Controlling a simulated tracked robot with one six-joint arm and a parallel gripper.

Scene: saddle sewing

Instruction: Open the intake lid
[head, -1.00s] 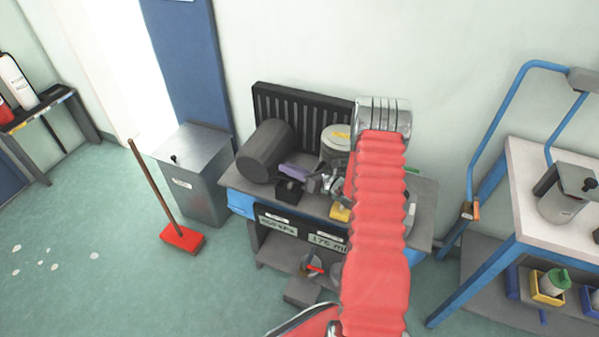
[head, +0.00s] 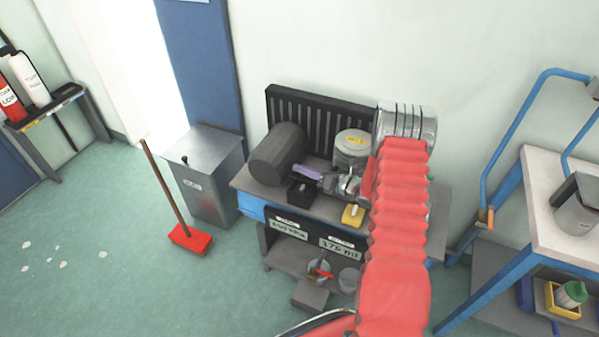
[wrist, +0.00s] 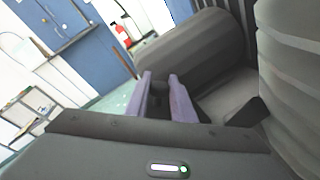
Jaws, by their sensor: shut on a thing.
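My gripper (head: 307,173) has two lavender fingers. In the head view they reach left from the metal wrist, over a small black box (head: 301,192) on the bench. In the wrist view my gripper (wrist: 160,84) is shut on a dark piece (wrist: 158,101) between the fingers; the fingers partly hide it. It looks like a part of the black box, but I cannot tell for sure. I cannot make out an open gap at any lid. My red-sleeved arm hides the bench's right part.
A dark cylinder (head: 277,155) lies left of my gripper. A round can (head: 352,146) stands behind it, and a yellow block (head: 353,215) lies in front. A grey lidded bin (head: 208,175) and red broom (head: 188,238) stand left. A white-topped table (head: 545,190) stands right.

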